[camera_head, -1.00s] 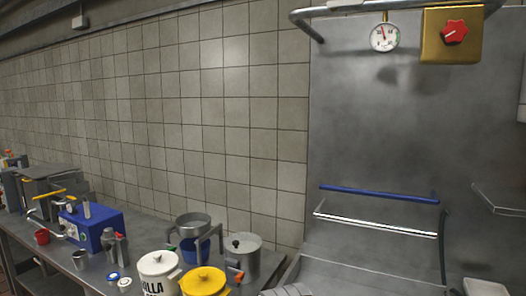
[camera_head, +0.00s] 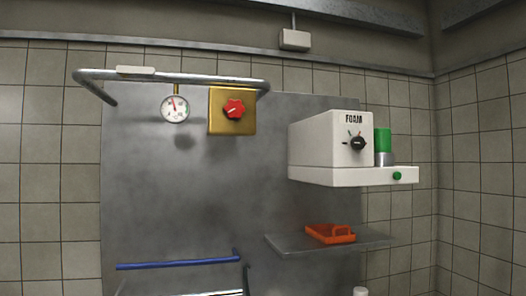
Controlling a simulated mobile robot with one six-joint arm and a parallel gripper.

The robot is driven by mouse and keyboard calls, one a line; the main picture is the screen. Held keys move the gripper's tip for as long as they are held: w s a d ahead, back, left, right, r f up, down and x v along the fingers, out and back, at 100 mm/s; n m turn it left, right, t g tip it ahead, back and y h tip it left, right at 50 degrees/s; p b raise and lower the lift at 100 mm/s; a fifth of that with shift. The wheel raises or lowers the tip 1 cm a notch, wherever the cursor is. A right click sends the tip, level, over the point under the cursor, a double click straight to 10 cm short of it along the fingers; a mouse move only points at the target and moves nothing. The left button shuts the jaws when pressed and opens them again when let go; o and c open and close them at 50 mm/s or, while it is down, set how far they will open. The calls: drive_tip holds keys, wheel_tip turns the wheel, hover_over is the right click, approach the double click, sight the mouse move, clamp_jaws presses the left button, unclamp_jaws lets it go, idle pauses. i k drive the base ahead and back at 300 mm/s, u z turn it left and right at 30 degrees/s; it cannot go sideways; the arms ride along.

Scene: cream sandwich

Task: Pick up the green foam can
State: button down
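A can with a green upper part and a silver lower part (camera_head: 382,146) stands upright at the right of the white FOAM machine (camera_head: 318,146). It rests on the machine's low white ledge (camera_head: 372,177), which has a green button on its front. The machine has a black knob and hangs high on the wall. My gripper is not in view.
A metal shelf (camera_head: 290,243) below the machine holds an orange object (camera_head: 330,233). To the left are a gold box with a red knob (camera_head: 232,111), a round dial gauge (camera_head: 174,109), a metal pipe rail (camera_head: 160,75) and a blue bar (camera_head: 178,263).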

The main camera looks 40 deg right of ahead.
sight(382, 136)
drive_tip(key=z, duration=1.95)
drive_tip(key=k, duration=0.45)
drive_tip(key=z, duration=1.2)
drive_tip(key=i, duration=1.55)
drive_tip(key=u, duration=0.55)
